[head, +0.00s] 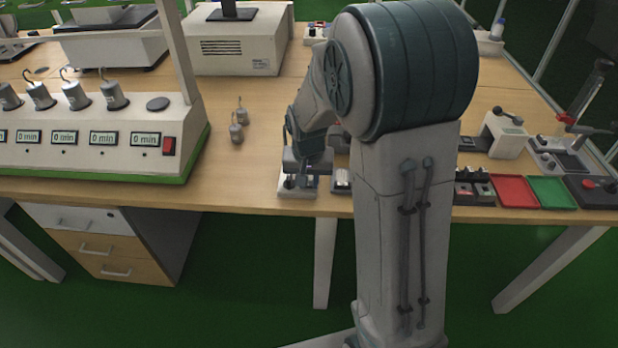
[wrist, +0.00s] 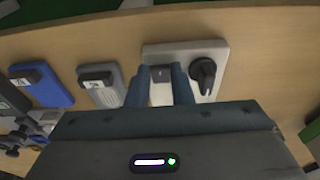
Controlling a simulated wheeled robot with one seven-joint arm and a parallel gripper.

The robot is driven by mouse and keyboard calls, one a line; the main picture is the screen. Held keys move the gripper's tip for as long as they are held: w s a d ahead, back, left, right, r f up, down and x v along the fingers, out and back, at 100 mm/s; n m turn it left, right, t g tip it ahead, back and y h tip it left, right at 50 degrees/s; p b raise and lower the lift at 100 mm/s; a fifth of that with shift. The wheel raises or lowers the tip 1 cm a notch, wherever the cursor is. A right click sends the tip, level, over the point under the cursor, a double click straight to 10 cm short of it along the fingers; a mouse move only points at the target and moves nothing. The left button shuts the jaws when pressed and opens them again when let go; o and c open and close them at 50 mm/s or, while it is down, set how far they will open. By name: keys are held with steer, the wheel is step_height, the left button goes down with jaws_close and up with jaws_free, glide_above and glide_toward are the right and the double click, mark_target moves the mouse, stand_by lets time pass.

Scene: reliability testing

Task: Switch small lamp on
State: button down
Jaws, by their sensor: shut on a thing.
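A light grey plate (wrist: 188,50) carries a small grey block (wrist: 160,73), which looks like a switch, and a black knob (wrist: 204,74) to its right. The same plate (head: 297,192) shows at the table's front edge in the head view. My gripper (wrist: 161,80) is down at the plate, one finger on each side of the small block, and is shut on it. In the head view my gripper (head: 301,172) points down over the plate and hides most of it. I cannot make out a lamp bulb or whether any light is on.
A blue unit (wrist: 42,86) and a grey unit (wrist: 100,87) lie left of the plate in the wrist view. Red (head: 513,191) and green (head: 553,192) trays lie right.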

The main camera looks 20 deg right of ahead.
steer(key=c, duration=1.3)
jaws_free()
steer(key=r, duration=0.4)
steer(key=s+r+p, duration=0.1)
steer(key=r, duration=0.4)
steer(key=s+r, duration=0.1)
steer(key=r, duration=0.3)
steer(key=shift+s+a+r+p, duration=0.2)
steer(key=shift+a+r+p, duration=0.1)
steer(key=shift+a, duration=0.05)
